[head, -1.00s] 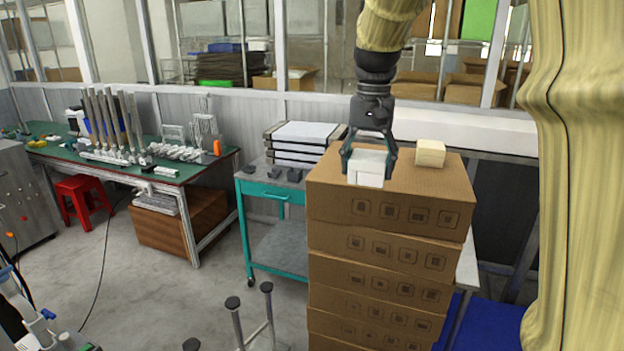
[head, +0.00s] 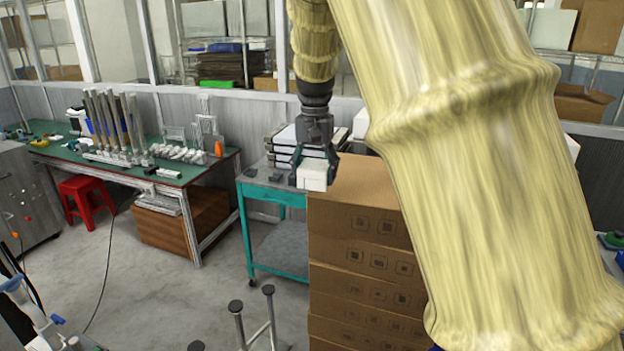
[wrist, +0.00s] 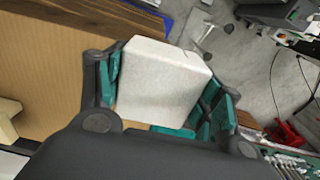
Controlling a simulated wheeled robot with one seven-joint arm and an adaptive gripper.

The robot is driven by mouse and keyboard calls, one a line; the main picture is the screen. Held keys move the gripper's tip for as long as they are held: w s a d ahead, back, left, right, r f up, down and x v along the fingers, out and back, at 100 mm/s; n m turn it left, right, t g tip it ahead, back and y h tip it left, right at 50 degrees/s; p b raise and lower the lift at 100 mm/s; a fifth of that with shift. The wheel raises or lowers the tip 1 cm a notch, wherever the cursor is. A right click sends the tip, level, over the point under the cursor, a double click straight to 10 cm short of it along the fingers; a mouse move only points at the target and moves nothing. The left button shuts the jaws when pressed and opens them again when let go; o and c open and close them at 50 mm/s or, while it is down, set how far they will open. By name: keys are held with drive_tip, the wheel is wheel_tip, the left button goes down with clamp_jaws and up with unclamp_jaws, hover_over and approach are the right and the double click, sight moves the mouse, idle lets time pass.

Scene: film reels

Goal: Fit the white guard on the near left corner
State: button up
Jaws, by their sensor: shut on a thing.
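The white guard (head: 313,176) is a white block-like piece. My gripper (head: 315,166) is shut on it, and it also shows between the teal fingers in the wrist view (wrist: 160,82). In the head view the guard is at the left end of the top of the stacked cardboard boxes (head: 358,230). I cannot tell whether it touches the carton or hangs just above it. The cream block seen earlier on the box top is hidden by my arm in the head view; part of a cream piece (wrist: 8,120) shows at the wrist view's left edge.
A teal cart (head: 270,197) with trays on top stands just behind and left of the stack. A green workbench (head: 120,165) and a red stool (head: 86,198) are farther left. Metal legs (head: 252,320) stand in front.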

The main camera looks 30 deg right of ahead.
sight(313, 195)
drive_tip(key=shift+w+a+r+p, duration=0.1)
drive_tip(key=shift+w+p, duration=0.2)
wheel_tip(313, 195, down, 3)
drive_tip(key=shift+p, duration=1)
drive_tip(key=shift+s+a+f, duration=0.1)
drive_tip(key=shift+s+f, duration=0.05)
drive_tip(key=shift+f, duration=0.3)
drive_tip(key=o, duration=0.9)
drive_tip(key=shift+o, duration=0.7)
drive_tip(key=shift+r, duration=0.15)
drive_tip(key=shift+w+r+b, duration=0.2)
drive_tip(key=shift+r+b, duration=0.2)
drive_tip(key=shift+r, duration=0.15)
wheel_tip(313, 195, up, 11)
drive_tip(key=b, duration=0.3)
drive_tip(key=shift+s+f+b, duration=0.1)
drive_tip(key=shift+b, duration=0.2)
